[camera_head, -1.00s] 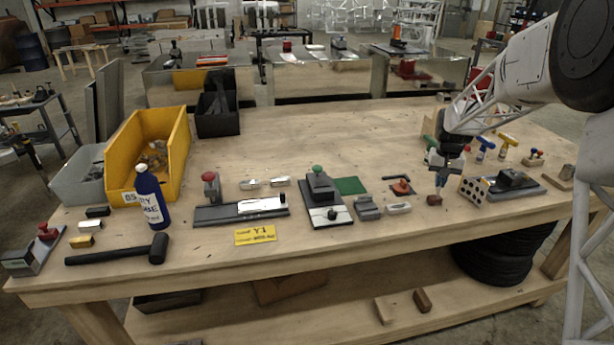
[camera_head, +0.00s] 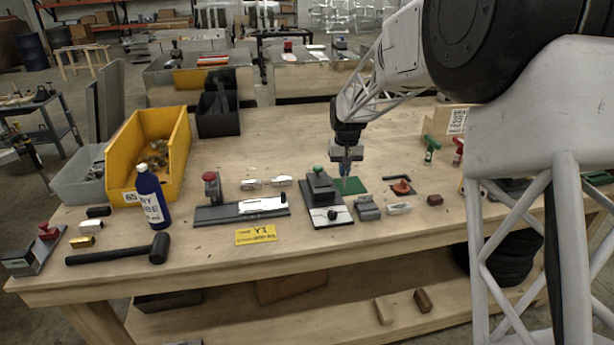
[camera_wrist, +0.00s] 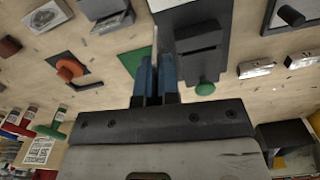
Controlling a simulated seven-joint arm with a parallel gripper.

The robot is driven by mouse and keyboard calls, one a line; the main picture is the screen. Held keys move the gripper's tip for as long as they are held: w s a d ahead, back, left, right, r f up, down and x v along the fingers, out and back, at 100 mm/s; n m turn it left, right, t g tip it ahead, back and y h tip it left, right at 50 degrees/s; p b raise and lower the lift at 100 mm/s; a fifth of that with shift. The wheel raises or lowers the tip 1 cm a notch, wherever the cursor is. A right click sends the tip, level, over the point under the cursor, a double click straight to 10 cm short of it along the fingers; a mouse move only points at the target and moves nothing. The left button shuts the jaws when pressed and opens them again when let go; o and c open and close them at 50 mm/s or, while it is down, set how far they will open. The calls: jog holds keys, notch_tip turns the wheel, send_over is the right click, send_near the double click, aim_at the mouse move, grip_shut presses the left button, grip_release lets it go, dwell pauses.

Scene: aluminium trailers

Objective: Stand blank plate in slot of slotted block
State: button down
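My gripper (camera_head: 345,172) hangs over the green mat, just behind the dark press with the green knob. In the wrist view my gripper's blue fingers (camera_wrist: 155,82) are close together. A thin pale strip, which looks like the blank plate (camera_wrist: 154,45) seen edge-on, sits between them and reaches past the tips. The grey block (camera_head: 367,208), apparently the slotted block, lies on the table right of the press, nearer the front edge. It also shows at the top of the wrist view (camera_wrist: 112,18); its slot is hard to make out.
The press (camera_head: 325,200) stands beside the green mat (camera_head: 352,186). A silver block (camera_head: 399,208), an orange knobbed piece (camera_head: 402,188) and a brown block (camera_head: 434,199) lie to the right. A yellow bin (camera_head: 183,160) and blue bottle (camera_head: 152,197) stand left.

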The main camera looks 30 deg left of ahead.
jog(key=s+a+f+n, duration=0.1)
jog(key=s+a+f, duration=0.3)
jog(key=s+a, duration=0.4)
jog(key=shift+s+a, duration=0.4)
jog(key=shift+s, duration=0.25)
jog(key=shift+f, duration=0.1)
jog(key=shift+w+a+f, duration=0.25)
jog(key=shift+w+a, duration=1.6)
jog(key=shift+a, duration=0.05)
jog(key=shift+w+a+f, duration=0.25)
jog(key=shift+w+a, duration=1.65)
jog(key=shift+w+a+f, duration=0.25)
jog(key=shift+w+a, duration=1.6)
jog(key=shift+a, duration=0.05)
jog(key=shift+f, duration=1.7)
jog(key=shift+f, duration=0.2)
